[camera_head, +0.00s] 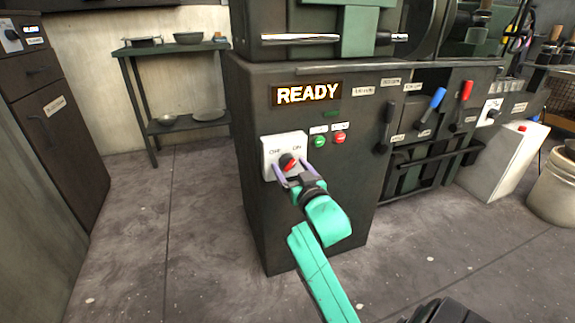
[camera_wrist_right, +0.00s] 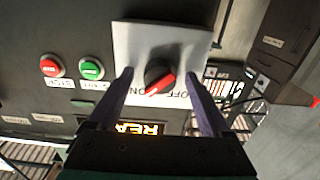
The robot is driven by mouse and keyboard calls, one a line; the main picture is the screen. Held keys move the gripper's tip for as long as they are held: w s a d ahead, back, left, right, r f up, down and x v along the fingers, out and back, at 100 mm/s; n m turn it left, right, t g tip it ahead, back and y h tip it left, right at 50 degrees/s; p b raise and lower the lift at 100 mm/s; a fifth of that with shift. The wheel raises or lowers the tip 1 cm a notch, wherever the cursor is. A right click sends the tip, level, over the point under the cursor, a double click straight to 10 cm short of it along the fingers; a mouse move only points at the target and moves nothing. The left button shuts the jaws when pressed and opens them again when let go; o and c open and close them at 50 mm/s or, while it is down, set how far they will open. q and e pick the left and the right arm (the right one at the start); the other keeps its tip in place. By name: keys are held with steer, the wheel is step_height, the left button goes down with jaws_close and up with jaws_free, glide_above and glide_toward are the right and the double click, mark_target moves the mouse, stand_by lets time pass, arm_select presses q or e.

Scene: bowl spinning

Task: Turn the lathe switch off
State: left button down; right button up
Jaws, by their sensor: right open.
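The lathe switch is a round black and red knob (camera_head: 288,161) on a white plate (camera_head: 270,146) marked OFF and ON, on the front of the dark lathe cabinet. My right gripper (camera_head: 287,175) is open at the plate's lower part, close to the knob. In the right wrist view, the knob (camera_wrist_right: 158,75) sits between the two spread fingers of the gripper (camera_wrist_right: 160,74), with a visible gap on each side. My left gripper is not in view.
A lit READY sign (camera_head: 307,93) is above the switch. Green (camera_head: 319,141) and red (camera_head: 340,137) buttons are to its right. Blue (camera_head: 438,97) and red (camera_head: 466,90) levers are farther right. A small green table (camera_head: 170,48) stands left, with open floor between.

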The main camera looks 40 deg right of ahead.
steer(key=shift+s, duration=0.1)
jaws_close()
